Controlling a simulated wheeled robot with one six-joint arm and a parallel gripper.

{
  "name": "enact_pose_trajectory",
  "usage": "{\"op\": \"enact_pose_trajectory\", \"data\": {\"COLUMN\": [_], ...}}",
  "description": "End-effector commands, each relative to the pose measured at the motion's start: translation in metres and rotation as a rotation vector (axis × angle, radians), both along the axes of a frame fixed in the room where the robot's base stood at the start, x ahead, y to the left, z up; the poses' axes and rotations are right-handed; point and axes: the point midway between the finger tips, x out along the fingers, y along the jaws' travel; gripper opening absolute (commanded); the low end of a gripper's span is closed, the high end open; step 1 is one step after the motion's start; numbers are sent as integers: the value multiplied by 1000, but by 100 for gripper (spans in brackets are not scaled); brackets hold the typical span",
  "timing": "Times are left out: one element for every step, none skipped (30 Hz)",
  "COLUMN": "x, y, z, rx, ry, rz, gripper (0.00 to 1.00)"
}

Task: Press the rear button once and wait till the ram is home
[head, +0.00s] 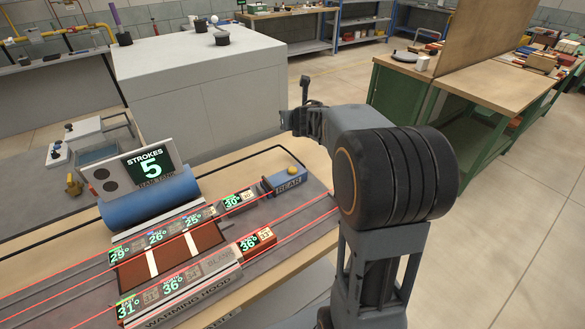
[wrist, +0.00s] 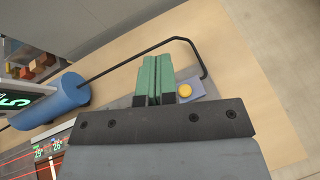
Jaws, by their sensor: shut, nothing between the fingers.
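The rear button (head: 291,170) is a yellow dome on a blue box labelled REAR (head: 289,186), at the right end of the bench machine in the head view. It also shows in the wrist view (wrist: 184,90), just right of my gripper's fingers. My gripper (wrist: 157,60) is shut and empty, its green fingers together; the gap in height to the button is hard to judge. I cannot make out the ram's position.
Red light lines run along the lanes, with green temperature readouts over several bricks (head: 257,240). A warming hood (head: 190,304) lies at the front. A thin black rail (wrist: 140,54) bends around behind the button box. A white cabinet (head: 205,85) stands behind.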

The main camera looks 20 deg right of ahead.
Motion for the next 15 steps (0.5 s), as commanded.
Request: {"op": "enact_pose_trajectory", "data": {"x": [11,15,19,21,22,23,23,23,22,21,20,19,19,18,18], "y": [-2,-2,-2,-3,-3,-4,-4,-5,-6,-7,-7,-8,-8,-9,-9], "z": [-14,-22,-33,-41,-49,-59,-65,-71,-79,-83,-87,-91,-93,-95,-97], "rx": [-140,-226,-328,-395,-456,-527,-572,-611,-655,-683,-707,-731,-744,-756,-765], "ry": [35,53,73,87,101,116,124,132,141,145,149,154,156,158,159], "rz": [140,230,343,422,496,585,645,700,763,802,837,875,896,913,928], "gripper": [0,0,0,0,0,0,0,0,0,0,0,0,0,0,0]}}
